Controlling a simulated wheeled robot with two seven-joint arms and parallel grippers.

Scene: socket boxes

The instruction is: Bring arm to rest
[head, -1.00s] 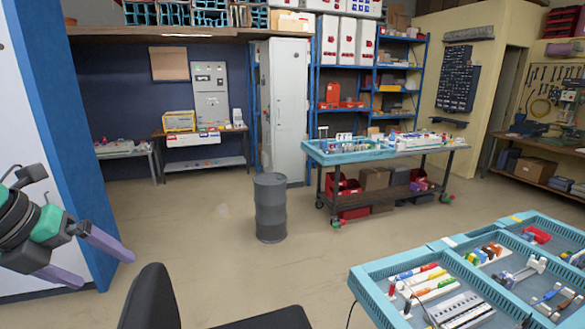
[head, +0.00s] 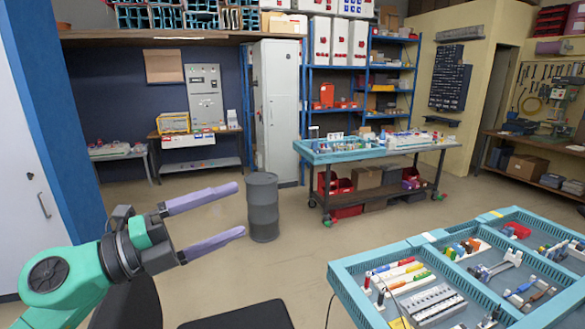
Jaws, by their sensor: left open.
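My left gripper (head: 222,216) is in the head view at the left of the middle. Its two purple fingers are spread apart and empty, pointing right. The green and black arm behind it comes in from the lower left. The gripper hangs in the air above a dark chair, apart from the trays at the right. My right gripper is not in view.
Blue trays (head: 345,272) with several coloured parts fill the lower right. A dark chair seat (head: 240,316) is at the bottom. A grey barrel (head: 263,212) stands on the floor. A wheeled workbench (head: 420,148) stands behind it. Open floor (head: 400,222) lies between.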

